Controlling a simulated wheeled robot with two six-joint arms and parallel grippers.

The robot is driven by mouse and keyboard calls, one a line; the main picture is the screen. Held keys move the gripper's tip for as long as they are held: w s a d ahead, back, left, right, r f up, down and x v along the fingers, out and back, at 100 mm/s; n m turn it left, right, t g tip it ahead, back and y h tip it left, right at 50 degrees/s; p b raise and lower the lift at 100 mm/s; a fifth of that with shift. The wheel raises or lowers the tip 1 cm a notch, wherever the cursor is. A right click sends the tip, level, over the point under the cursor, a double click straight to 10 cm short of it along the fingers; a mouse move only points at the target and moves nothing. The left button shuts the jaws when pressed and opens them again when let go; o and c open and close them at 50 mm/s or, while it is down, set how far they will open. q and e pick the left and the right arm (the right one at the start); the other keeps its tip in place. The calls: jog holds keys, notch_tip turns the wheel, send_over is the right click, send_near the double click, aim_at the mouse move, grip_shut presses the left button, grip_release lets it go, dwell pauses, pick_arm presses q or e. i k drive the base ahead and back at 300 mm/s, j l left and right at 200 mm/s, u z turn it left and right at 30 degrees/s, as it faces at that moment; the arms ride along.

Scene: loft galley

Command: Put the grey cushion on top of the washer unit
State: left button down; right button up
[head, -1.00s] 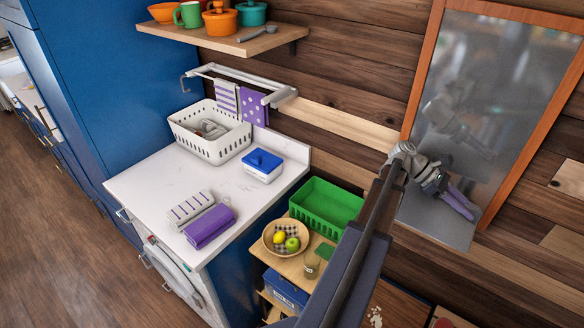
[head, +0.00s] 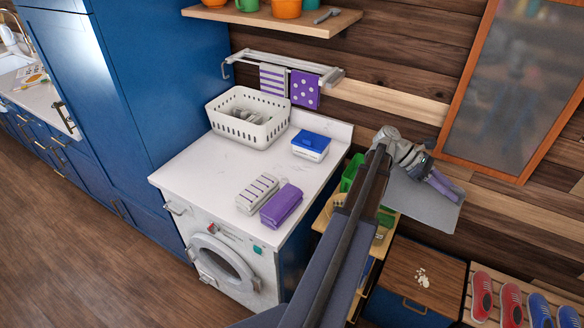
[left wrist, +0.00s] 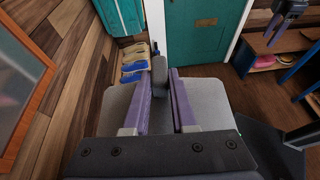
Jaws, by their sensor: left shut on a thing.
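The grey cushion (head: 425,203) is a flat grey square, held up in the air at the right of the head view, in front of the wood wall. My left gripper (head: 443,188) has purple fingers and is shut on it. In the left wrist view the cushion (left wrist: 210,103) spreads out beyond both fingers, with a darker grey raised part (left wrist: 159,77) between them. The washer unit (head: 190,177) has a white top and a round front door, and stands left of the gripper, well apart from the cushion.
On the washer top are a white basket (head: 248,130), a blue-lidded box (head: 310,147), a striped folded towel (head: 257,194) and a purple one (head: 281,206). The front left of the top is bare. A towel rail (head: 285,66) and a shelf (head: 290,22) are above.

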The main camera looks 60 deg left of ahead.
aim_at(225, 170)
jog(key=k+j+z, duration=0.15)
jog(key=k+j, duration=0.55)
jog(key=k+j+z, duration=0.15)
jog(key=k+j, duration=0.4)
jog(key=k, duration=0.15)
jog(key=k+j, duration=0.15)
jog(key=j, duration=0.25)
jog(key=k+j, duration=0.1)
jog(key=j, duration=0.3)
jog(key=k+j+z, duration=0.1)
jog(key=j, duration=0.3)
jog(key=k+j, duration=0.2)
jog(key=j, duration=0.2)
jog(key=k+j, duration=0.15)
jog(key=j, duration=0.25)
jog(key=i+z, duration=0.05)
